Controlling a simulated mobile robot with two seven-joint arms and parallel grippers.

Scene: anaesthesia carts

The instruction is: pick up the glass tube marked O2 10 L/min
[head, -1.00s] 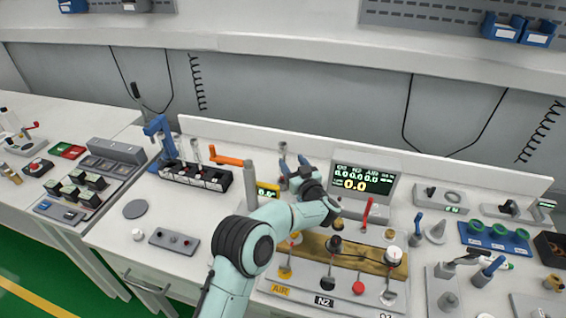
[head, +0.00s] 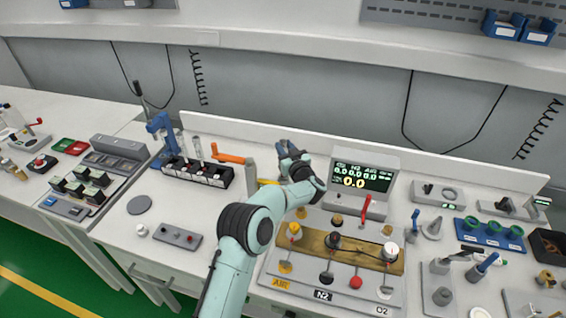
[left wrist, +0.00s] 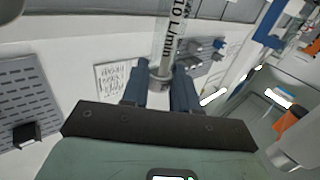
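The clear glass tube (left wrist: 166,42), with black lettering of which "10 L/min" is readable, stands out large in the left wrist view. Its grey collar (left wrist: 159,80) lies between the two dark blue fingers of my left gripper (left wrist: 160,90), which sit close together against it. In the head view my left gripper (head: 290,150) is at the back of the bench, left of the gas display, above the panel. The tube cannot be made out there. My right gripper is not in view.
The gas display (head: 362,178) stands just right of my gripper. A black rack (head: 197,174) with clear tubes and an orange lever (head: 228,158) are to the left. A gas panel (head: 345,290) with several knobs lies in front. The bench at left front has free room.

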